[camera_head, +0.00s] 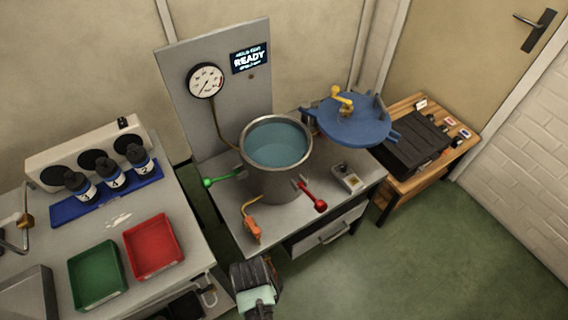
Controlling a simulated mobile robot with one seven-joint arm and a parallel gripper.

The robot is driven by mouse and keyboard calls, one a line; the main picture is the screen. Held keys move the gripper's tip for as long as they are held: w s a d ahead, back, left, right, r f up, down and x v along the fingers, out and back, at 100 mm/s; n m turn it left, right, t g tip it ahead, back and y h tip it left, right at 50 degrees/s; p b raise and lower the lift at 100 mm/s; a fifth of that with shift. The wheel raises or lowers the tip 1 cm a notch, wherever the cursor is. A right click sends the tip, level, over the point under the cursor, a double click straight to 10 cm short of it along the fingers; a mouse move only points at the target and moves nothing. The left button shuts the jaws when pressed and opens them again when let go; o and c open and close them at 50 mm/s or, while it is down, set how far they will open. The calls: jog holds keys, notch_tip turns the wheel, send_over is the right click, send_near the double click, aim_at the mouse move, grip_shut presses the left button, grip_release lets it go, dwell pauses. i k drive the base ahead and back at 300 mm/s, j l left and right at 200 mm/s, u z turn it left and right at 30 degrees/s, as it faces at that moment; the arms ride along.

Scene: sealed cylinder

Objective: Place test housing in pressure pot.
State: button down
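The pressure pot (250,158) is an open grey metal cylinder on the middle bench, filled nearly to the rim with blue-green water. Its blue lid (350,125), with a yellow handle, is off the pot, to its right. Three dark bottle-like housings with white labels stand upright on the left counter: left (80,187), middle (112,173) and right (138,158). I cannot tell which is the test housing. My gripper (256,300) is low in the picture, in front of the bench and apart from pot and housings. Its fingers are not clear, and a pale green part shows there.
A green lever (208,182) and a red lever (320,204) stick out beside the pot. An orange hand tool (252,230) lies in front. Green (95,275) and red (152,245) trays sit on the left counter. A gauge panel (222,90) reading READY stands behind.

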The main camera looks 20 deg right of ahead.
aim_at(283, 157)
jog(key=i+l+z, duration=0.2)
jog(key=l, duration=0.2)
jog(key=i+l+z, duration=0.25)
jog(key=l, duration=0.15)
jog(key=i+l+z, duration=0.2)
jog(key=l, duration=0.15)
